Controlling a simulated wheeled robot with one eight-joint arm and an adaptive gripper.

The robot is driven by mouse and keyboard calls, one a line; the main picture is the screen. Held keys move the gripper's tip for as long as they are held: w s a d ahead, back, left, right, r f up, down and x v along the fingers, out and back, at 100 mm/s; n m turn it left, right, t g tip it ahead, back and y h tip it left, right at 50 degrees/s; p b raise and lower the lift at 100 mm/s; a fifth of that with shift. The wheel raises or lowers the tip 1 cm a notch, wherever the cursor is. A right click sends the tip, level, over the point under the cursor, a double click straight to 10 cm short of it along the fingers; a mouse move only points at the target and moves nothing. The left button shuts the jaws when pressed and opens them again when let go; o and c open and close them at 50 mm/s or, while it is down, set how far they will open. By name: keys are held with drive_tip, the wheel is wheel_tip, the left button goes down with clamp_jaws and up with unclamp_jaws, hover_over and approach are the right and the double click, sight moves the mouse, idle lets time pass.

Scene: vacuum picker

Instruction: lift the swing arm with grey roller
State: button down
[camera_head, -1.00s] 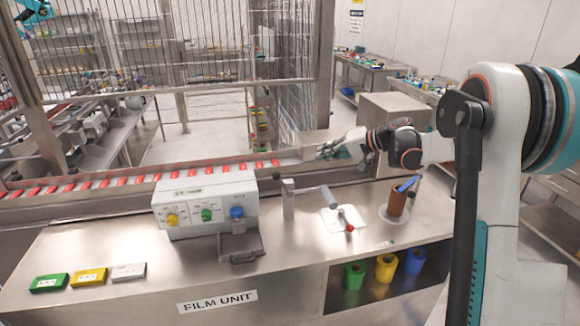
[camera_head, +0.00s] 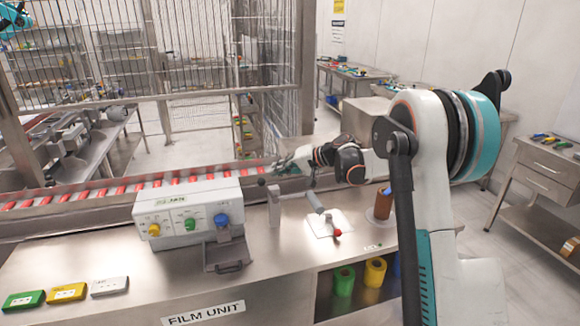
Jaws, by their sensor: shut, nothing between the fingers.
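The swing arm (camera_head: 328,221) sits on a white plate on the steel counter, right of the control box. Its grey roller (camera_head: 315,201) slants up and left, and a red knob (camera_head: 337,233) is at its near end. My gripper (camera_head: 281,165) is small in view, above the conveyor's near edge, up and left of the roller in the picture. It appears apart from the swing arm. The fingers are shut and hold nothing visible.
A control box (camera_head: 187,212) with coloured knobs and an upright post (camera_head: 274,206) stand left of the swing arm.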

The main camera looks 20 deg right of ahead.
drive_tip(key=shift+s+a+f, duration=0.2)
drive_tip(key=shift+a+f, duration=0.3)
drive_tip(key=shift+a, duration=0.25)
drive_tip(key=shift+a, duration=0.15)
drive_tip(key=shift+a+h, duration=0.2)
drive_tip(key=shift+h, duration=0.1)
